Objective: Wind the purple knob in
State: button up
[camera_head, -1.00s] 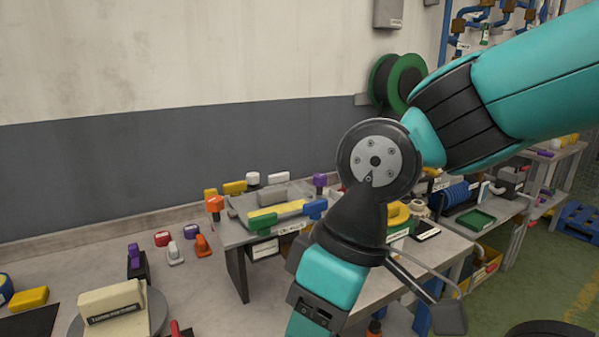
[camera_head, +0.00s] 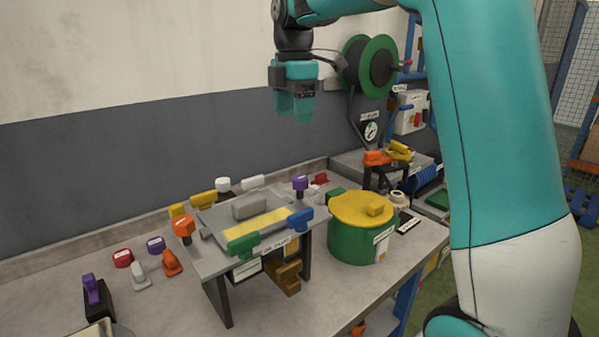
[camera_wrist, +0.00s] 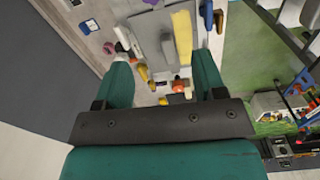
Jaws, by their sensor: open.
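Several purple pieces show in the head view. A purple knob (camera_head: 300,184) stands upright at the back right corner of the raised grey plate (camera_head: 213,222). Another purple piece (camera_head: 91,288) stands on a black block at the lower left. A third purple piece (camera_head: 156,245) lies on the bench. I cannot tell from the frames which one the task names. My gripper (camera_head: 295,108) hangs high above the plate's back right side, fingers down, apart from everything. It is open and empty; its two fingers also show apart in the wrist view (camera_wrist: 162,72).
Orange (camera_head: 183,228), green (camera_head: 243,245) and blue (camera_head: 300,219) handles ring the plate. A green pot with a yellow lid (camera_head: 362,210) stands to its right. The air above the plate is clear.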

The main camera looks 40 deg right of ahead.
jog(key=w+d, duration=0.1)
jog(key=d, duration=0.1)
jog(key=n+p, duration=0.1)
jog(key=p, duration=0.1)
send_near(300, 178)
notch_tip(300, 178, down, 10)
jog(key=shift+w+r, duration=0.1)
jog(key=shift+r, duration=0.05)
jog(key=shift+c, duration=0.5)
jog(key=c, duration=0.8)
